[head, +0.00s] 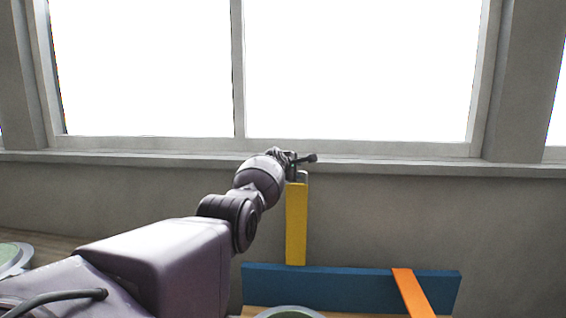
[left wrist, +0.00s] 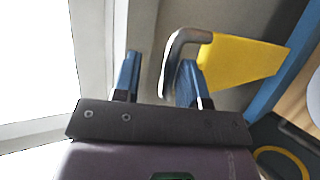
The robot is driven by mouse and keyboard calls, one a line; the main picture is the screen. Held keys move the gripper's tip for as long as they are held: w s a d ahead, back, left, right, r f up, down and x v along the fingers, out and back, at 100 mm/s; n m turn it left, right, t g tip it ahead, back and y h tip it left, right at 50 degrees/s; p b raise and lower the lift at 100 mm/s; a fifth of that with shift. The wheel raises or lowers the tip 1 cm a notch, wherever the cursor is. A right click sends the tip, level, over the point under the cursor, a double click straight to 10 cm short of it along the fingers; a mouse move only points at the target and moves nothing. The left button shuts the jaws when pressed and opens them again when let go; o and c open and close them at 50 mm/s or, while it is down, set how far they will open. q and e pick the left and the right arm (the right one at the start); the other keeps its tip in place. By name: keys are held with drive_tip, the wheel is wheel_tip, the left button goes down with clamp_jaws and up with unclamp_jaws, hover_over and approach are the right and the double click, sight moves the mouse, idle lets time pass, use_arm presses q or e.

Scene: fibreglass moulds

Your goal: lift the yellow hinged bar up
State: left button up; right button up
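The yellow hinged bar (head: 297,222) stands upright in the head view, its lower end at the blue board (head: 340,288). In the left wrist view the yellow bar (left wrist: 240,62) shows with a bent grey metal handle (left wrist: 177,50) on its end. My left gripper (head: 302,160) is at the top of the bar in the head view. In the left wrist view the left gripper (left wrist: 159,62) has its two blue fingers apart, with the handle's bent leg between them, closer to the right finger. A gap shows between the handle and the left finger. My right gripper is out of view.
An orange bar (head: 413,292) lies across the blue board at the right. Green round moulds show at the bottom (head: 290,312) and far left (head: 12,258). A grey wall with a window ledge (head: 400,166) stands behind the bar. Open room lies right of the yellow bar.

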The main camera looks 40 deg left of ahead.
use_arm(q)
drive_tip(key=p+v, duration=0.1)
drive_tip(key=v, duration=0.8)
drive_tip(key=shift+s+d+f+p, duration=0.2)
drive_tip(key=shift+s+f+p, duration=0.1)
drive_tip(key=shift+p, duration=0.1)
idle(0.8)
